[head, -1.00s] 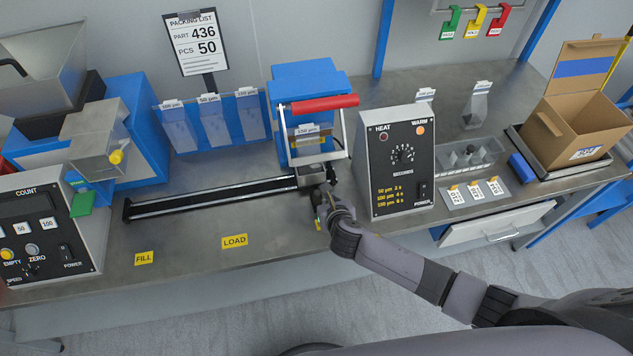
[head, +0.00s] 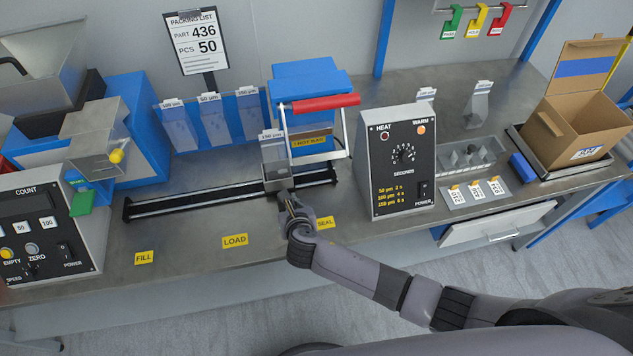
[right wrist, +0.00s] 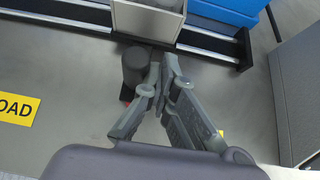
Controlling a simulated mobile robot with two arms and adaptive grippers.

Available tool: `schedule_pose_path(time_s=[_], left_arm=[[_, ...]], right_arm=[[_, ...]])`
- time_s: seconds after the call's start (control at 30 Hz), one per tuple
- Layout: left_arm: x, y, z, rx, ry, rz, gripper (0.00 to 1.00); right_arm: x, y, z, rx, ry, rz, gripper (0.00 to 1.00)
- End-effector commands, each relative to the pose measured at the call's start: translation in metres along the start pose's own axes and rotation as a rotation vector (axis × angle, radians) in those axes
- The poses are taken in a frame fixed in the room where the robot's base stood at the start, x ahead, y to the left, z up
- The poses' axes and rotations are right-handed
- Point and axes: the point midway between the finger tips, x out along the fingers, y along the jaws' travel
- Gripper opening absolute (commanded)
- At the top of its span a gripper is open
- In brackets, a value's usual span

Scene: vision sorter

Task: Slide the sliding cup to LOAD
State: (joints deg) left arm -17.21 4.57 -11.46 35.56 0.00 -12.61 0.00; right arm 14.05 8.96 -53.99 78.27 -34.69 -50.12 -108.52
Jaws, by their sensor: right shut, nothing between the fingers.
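The sliding cup (head: 277,184) is a small grey box on the black rail (head: 190,203), with a clear labelled pouch (head: 271,152) standing in it. It sits right of the yellow LOAD label (head: 235,240) and left of the SEAL label (head: 325,222). In the right wrist view the cup (right wrist: 148,22) has a dark round knob (right wrist: 134,66) in front. My right gripper (head: 284,196) is shut and empty at the front of the cup. In the wrist view its fingertips (right wrist: 166,62) are close against the knob's right side; contact is hard to tell. My left gripper is out of view.
The blue sealer with a red handle (head: 325,103) stands behind the rail's right end. The HEAT box (head: 397,160) stands to its right. The FILL label (head: 144,257) lies farther left. The rail left of the cup is clear.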

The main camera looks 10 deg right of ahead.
Motion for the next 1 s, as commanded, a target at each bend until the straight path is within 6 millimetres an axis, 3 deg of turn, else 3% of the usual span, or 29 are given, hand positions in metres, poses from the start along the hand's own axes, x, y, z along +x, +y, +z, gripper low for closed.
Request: schedule_pose_path(time_s=[1.0], left_arm=[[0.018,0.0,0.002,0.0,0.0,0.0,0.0]], right_arm=[[0.001,0.093,0.0,0.002,-0.001,0.002,0.0]])
